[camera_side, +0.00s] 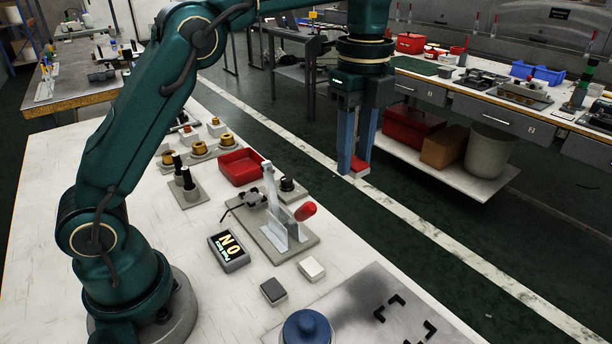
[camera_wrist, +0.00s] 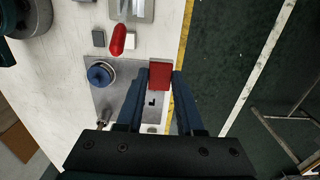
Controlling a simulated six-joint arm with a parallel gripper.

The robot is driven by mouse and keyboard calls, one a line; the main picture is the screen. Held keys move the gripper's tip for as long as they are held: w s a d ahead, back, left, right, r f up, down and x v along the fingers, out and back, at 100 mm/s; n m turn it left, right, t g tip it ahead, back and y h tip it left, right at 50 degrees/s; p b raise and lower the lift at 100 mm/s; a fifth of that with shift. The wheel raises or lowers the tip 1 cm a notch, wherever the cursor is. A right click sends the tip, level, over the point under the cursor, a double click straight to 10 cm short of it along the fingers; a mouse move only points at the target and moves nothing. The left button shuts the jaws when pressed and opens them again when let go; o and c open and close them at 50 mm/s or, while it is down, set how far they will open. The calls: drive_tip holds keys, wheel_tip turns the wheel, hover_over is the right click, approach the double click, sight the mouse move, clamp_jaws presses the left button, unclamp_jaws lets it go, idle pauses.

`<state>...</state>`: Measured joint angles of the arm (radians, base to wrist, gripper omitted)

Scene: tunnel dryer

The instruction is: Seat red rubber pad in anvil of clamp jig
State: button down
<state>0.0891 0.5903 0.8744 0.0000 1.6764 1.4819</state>
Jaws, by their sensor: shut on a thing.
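My gripper (camera_side: 354,170) is shut on the red rubber pad (camera_side: 360,165), high above the work and to the right of the clamp jig in the side view. In the wrist view the red pad (camera_wrist: 160,73) sits between the tips of the two blue fingers. The clamp jig (camera_side: 285,238) stands on the white table, with a grey base, an upright pale lever and a red handle grip (camera_side: 306,211). In the wrist view the red grip (camera_wrist: 118,39) shows at the top and the jig is only partly in frame. I cannot make out the anvil's seat.
A metal plate (camera_side: 362,318) with black corner marks and a blue round knob (camera_side: 306,328) lies at the table's front. A grey and a white block, a display box (camera_side: 229,251), a red tray (camera_side: 240,167) and black knobs surround the jig.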

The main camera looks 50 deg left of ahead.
drive_tip(key=shift+r, duration=0.45)
drive_tip(key=s+a, duration=0.3)
drive_tip(key=a, duration=0.7)
drive_tip(key=s+a, duration=0.3)
drive_tip(key=a, duration=0.6)
drive_tip(key=s+a, duration=0.8)
drive_tip(key=s, duration=0.3)
hover_over(253, 198)
wheel_tip(253, 198, down, 12)
drive_tip(key=shift+f, duration=2)
